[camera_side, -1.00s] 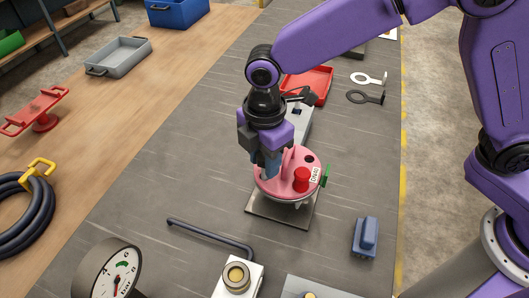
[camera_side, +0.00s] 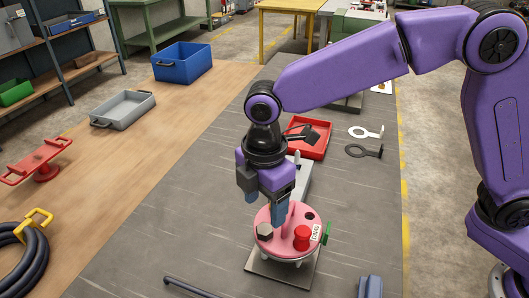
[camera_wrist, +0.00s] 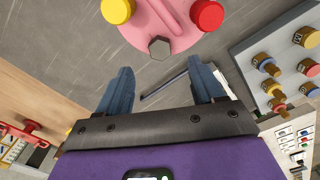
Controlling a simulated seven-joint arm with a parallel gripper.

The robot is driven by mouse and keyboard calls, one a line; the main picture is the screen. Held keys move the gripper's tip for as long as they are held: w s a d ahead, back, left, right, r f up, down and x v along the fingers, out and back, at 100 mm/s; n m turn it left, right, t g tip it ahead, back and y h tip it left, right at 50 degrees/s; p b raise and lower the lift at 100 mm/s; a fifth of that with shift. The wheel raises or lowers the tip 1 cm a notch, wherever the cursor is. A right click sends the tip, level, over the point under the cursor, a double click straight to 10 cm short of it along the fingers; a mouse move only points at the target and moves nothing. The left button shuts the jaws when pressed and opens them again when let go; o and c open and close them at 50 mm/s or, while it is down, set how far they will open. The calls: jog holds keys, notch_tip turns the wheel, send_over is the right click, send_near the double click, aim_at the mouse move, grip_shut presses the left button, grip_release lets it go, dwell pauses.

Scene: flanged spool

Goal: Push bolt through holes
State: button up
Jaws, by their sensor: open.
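The pink round spool flange (camera_side: 272,238) sits on a flat grey plate (camera_side: 262,268) on the dark bench. A grey hexagonal bolt head (camera_side: 265,230) shows at the flange's left side. It also shows near the flange edge in the wrist view (camera_wrist: 159,48). The bolt's shank is hidden, so its depth cannot be seen. My gripper (camera_side: 264,210) is open and empty just above the bolt head, apart from it. In the wrist view its blue fingers (camera_wrist: 159,68) are spread, with the bolt head beyond the gap. A dark hole (camera_side: 310,216) shows in the flange.
A red cylinder (camera_side: 302,238) and a pink upright rib stand on the flange, with a green tab (camera_side: 327,233) at its right. A red tray (camera_side: 308,137) lies behind. A dark bent rod (camera_side: 188,287) and blue block (camera_side: 369,287) lie nearer. Bench left of the spool is clear.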

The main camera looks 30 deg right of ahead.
notch_tip(320, 180, up, 13)
dwell(0.3)
jog(key=shift+r, duration=0.1)
jog(key=s+d+f+m, duration=0.2)
jog(key=s+d+f, duration=0.2)
jog(key=d, duration=0.6)
jog(key=s+d+f+m, duration=0.3)
jog(key=s+d+f, duration=0.1)
jog(key=s+d, duration=0.5)
jog(key=s+d+f+m, duration=0.3)
jog(key=s+d, duration=0.3)
jog(key=d, duration=0.5)
jog(key=shift+s+d+f, duration=0.25)
jog(key=shift+s+f, duration=0.15)
jog(key=shift+f, duration=0.05)
